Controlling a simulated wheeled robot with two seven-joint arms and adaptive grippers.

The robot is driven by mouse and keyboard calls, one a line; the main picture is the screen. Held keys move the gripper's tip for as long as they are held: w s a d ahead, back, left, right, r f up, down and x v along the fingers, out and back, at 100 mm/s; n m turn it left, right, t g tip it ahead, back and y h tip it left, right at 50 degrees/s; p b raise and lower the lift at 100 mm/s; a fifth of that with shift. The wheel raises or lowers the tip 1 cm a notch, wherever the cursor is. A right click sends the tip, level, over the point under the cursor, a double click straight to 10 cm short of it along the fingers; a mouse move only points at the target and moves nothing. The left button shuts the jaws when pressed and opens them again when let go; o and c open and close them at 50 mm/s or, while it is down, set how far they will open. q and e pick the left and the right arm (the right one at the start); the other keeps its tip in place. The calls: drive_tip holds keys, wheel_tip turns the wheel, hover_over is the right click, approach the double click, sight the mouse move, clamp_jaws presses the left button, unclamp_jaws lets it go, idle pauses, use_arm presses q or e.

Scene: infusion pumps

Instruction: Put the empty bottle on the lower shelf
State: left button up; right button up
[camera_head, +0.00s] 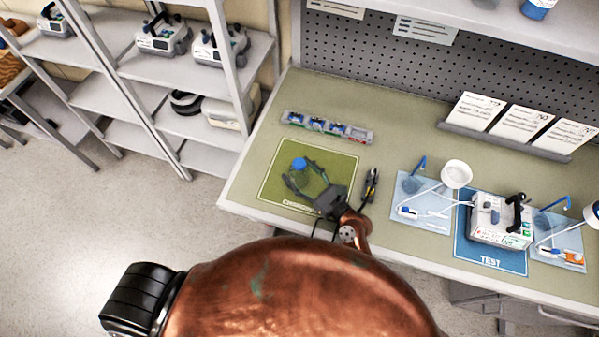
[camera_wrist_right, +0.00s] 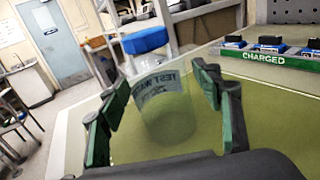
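The bottle, a clear one with a blue cap (camera_head: 299,164), stands on the green mat (camera_head: 335,172) at the left of the workbench. In the right wrist view the clear bottle (camera_wrist_right: 165,112) bears a "TEST WATER" label and looks empty. My right gripper (camera_head: 303,178) is low over the mat with its fingers spread to either side of the bottle. In the wrist view the right gripper (camera_wrist_right: 163,98) shows gaps between fingers and bottle. My left gripper is not in view. A grey rack at left has a lower shelf (camera_head: 207,157) with bare room.
A charging strip (camera_head: 327,127) lies behind the mat. A dark tool (camera_head: 371,186) lies right of it. A pump (camera_head: 500,222) on a blue TEST mat and blue trays (camera_head: 423,204) fill the right. An overhead shelf (camera_head: 475,22) spans the upper right.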

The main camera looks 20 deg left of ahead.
drive_tip(key=c, duration=1)
drive_tip(key=shift+o, duration=0.2)
drive_tip(key=shift+r, duration=0.1)
